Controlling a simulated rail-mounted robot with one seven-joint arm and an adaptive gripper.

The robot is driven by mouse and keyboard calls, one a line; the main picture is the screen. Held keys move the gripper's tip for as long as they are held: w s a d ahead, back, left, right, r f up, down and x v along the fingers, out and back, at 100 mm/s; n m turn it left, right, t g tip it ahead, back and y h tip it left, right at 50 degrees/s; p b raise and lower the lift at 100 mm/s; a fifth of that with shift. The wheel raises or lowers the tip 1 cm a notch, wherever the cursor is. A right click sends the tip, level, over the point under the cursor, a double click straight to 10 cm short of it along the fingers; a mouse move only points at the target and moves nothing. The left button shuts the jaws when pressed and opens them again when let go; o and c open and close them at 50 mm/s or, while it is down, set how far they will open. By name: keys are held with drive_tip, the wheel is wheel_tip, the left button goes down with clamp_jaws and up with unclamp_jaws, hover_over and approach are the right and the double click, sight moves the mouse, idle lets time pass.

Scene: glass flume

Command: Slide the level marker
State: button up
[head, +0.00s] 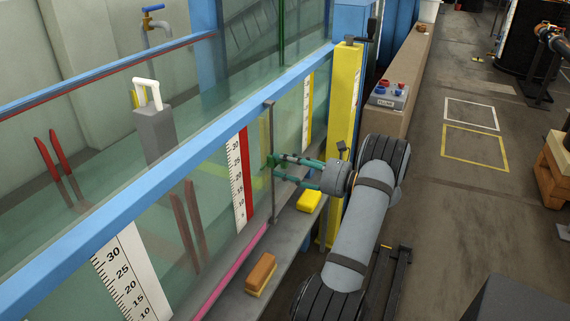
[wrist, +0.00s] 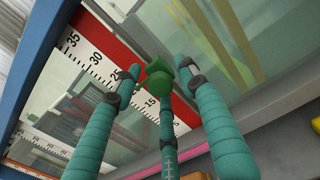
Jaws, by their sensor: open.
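The level marker shows as a small green block (head: 272,160) on a thin upright grey rod (head: 270,115) against the outside of the flume glass. It is just right of a red-edged scale (head: 239,185). In the wrist view the green marker (wrist: 158,80) appears between the fingertips, in front of the scale's lower numbers. My gripper (head: 281,168) has teal fingers with dark joints. They are spread open and reach left toward the marker, with the tips close beside it. I cannot tell whether they touch it. The wrist view also shows my gripper (wrist: 158,75).
A yellow post (head: 346,120) stands close behind my arm. A yellow block (head: 309,201) and a brown-and-yellow brush (head: 261,273) lie on the ledge below. The flume's blue top rail (head: 180,155) runs above the marker. Open floor lies right.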

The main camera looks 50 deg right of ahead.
drive_tip(key=shift+c, duration=1.2)
drive_tip(key=shift+r, duration=0.1)
drive_tip(key=c, duration=0.4)
clamp_jaws()
